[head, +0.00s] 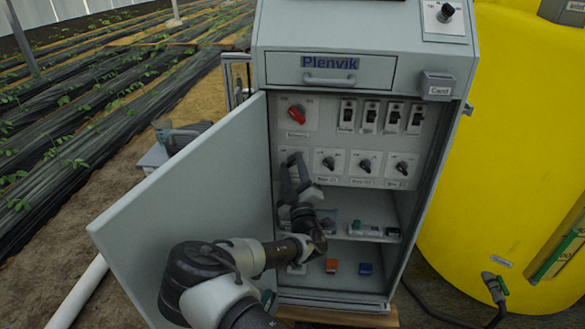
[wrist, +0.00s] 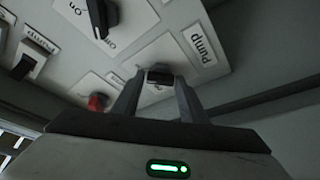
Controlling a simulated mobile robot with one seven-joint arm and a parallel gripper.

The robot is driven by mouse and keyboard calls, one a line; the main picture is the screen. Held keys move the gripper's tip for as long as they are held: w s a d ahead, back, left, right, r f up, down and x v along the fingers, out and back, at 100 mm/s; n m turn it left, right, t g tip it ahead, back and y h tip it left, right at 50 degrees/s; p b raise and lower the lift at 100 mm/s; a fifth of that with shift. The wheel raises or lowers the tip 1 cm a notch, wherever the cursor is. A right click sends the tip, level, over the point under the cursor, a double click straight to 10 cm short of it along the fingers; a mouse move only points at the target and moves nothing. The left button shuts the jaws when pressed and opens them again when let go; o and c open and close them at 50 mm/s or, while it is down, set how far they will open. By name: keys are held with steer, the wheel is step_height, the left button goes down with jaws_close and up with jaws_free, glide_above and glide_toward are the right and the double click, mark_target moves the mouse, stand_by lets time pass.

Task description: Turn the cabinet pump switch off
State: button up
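The cabinet (head: 350,66) stands with its door (head: 190,190) swung open to the left. In the wrist view the black pump switch (wrist: 160,74) is on a pale plate beside an upside-down "Pump" label (wrist: 203,49). My gripper (head: 294,166) is in front of the leftmost switch of the lower row in the head view and covers much of it. In the wrist view my gripper (wrist: 159,82) has its fingers apart, one on each side of the pump switch. I cannot tell whether they touch it, or which way the switch points.
A red rotary switch (head: 297,114) is above my gripper, with several black toggles (head: 370,114) to its right. Other black knobs (head: 365,165) are close on the right. Shelves with small items (head: 365,229) lie below. A yellow tank (head: 530,130) stands at right.

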steer(key=c, duration=0.6)
steer(key=shift+c, duration=0.2)
steer(key=shift+n, duration=0.4)
steer(key=n+g+y+p, duration=0.1)
steer(key=n, duration=0.2)
steer(key=shift+d+r+g, duration=0.1)
steer(key=shift+g, duration=0.2)
steer(key=n+g+p, duration=0.1)
steer(key=n, duration=0.1)
steer(key=n+p, duration=0.1)
steer(key=n, duration=0.1)
steer(key=shift+r+n+g, duration=0.1)
steer(key=shift+n+g, duration=0.3)
steer(key=n+p, duration=0.1)
steer(key=n, duration=0.1)
steer(key=n+g+p, duration=0.1)
steer(key=n, duration=0.1)
steer(key=shift+r+n+g+h+p, duration=0.1)
steer(key=shift+n+g+h+p, duration=0.2)
steer(key=shift+n+h+p, duration=0.1)
steer(key=shift+n+g+h+p, duration=0.6)
steer(key=shift+n+h, duration=0.3)
steer(key=shift+n, duration=0.8)
